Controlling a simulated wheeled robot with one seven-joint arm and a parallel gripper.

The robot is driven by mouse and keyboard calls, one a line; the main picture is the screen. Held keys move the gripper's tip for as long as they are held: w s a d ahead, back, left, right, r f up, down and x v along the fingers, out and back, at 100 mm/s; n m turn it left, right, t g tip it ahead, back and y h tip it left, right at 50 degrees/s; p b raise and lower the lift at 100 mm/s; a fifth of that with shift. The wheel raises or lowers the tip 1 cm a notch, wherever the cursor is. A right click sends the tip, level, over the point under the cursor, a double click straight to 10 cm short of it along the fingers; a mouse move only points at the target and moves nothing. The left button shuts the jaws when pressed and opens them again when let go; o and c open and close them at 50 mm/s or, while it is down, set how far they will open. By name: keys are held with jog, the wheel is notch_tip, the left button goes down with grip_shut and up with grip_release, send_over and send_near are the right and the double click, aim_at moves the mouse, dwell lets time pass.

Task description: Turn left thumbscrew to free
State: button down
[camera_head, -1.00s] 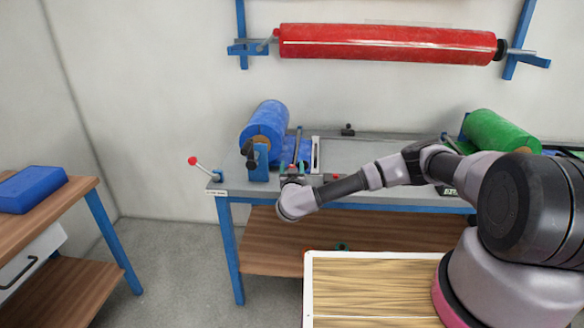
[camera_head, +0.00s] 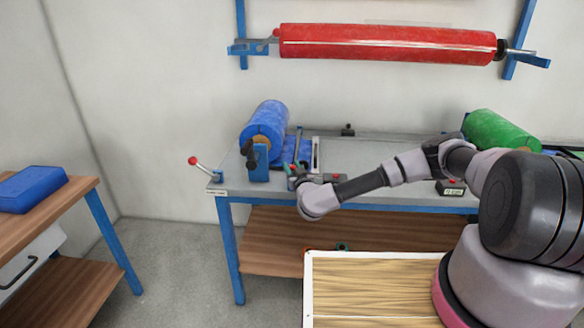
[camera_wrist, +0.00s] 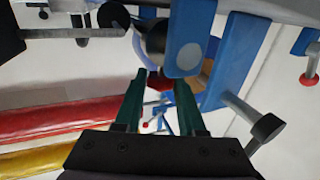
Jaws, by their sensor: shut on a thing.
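My gripper (camera_head: 292,172) is at the front left of the grey bench, just right of the blue roll's stand. In the wrist view its two dark green fingers (camera_wrist: 162,80) stand a little apart, closed on a small dark red knob (camera_wrist: 159,82), which I take as the left thumbscrew. The fingers cover its sides. In the head view my gripper hides it. Its turn angle cannot be read.
The blue roll (camera_head: 266,122) on its blue stand (camera_head: 260,163) is close left of my gripper. A red-ended lever (camera_head: 202,166) is at the bench's left corner. A green roll (camera_head: 498,132) is right. A red roll (camera_head: 390,43) hangs on the wall.

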jog(key=n+g+y, duration=0.2)
jog(key=n+y, duration=0.1)
jog(key=n+g+y, duration=0.2)
jog(key=g+y, duration=0.1)
jog(key=y, duration=0.1)
jog(key=shift+n, duration=0.4)
jog(key=shift+g+y, duration=0.3)
jog(key=shift+y, duration=0.1)
jog(key=c, duration=0.5)
grip_release()
jog(key=v, duration=1)
jog(key=shift+s+d, duration=0.25)
jog(key=shift+d, duration=0.05)
